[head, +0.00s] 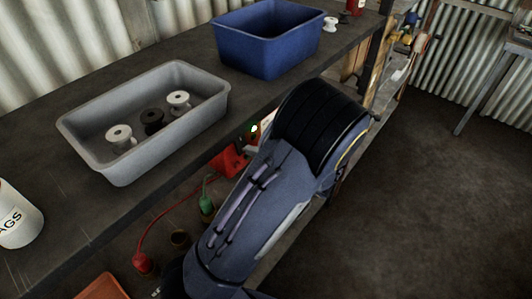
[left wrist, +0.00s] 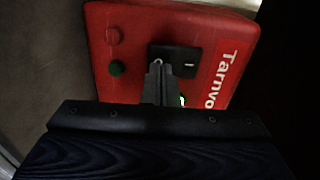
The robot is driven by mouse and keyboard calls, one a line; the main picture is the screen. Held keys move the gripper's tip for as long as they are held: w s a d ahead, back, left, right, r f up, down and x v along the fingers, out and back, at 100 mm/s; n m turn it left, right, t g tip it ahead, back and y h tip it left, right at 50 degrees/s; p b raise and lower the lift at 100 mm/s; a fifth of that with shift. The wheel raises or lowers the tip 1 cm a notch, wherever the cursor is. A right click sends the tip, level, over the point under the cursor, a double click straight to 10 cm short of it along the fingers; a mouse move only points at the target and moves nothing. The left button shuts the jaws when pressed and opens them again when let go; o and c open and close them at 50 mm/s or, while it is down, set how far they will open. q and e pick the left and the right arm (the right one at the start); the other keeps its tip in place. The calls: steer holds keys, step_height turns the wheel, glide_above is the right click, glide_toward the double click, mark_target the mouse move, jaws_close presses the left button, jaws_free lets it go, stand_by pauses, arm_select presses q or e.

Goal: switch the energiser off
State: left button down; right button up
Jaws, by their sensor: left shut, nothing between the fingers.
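The energiser is a red box with "Tarnvo" lettering, filling the upper part of the left wrist view (left wrist: 130,70). In the head view a piece of the red energiser (head: 232,160) shows below the bench top, mostly hidden by my left arm. Its black rocker switch (left wrist: 185,62) carries an O mark and an I mark. A green light glows low on the box beside my fingers. My left gripper (left wrist: 157,72) is shut and empty, its tips over the O end of the switch; I cannot tell whether they touch it. My right gripper is not in view.
The bench top holds a grey tray (head: 75,132) with several spools, a blue bin (head: 262,48) and a white tub (head: 15,218). Green and red clips with a red cable (head: 165,212) lie below the bench top. Open floor (head: 435,200) is at right.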

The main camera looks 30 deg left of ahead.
arm_select(q)
steer(key=shift+a+f, duration=0.1)
steer(key=shift+a, duration=0.2)
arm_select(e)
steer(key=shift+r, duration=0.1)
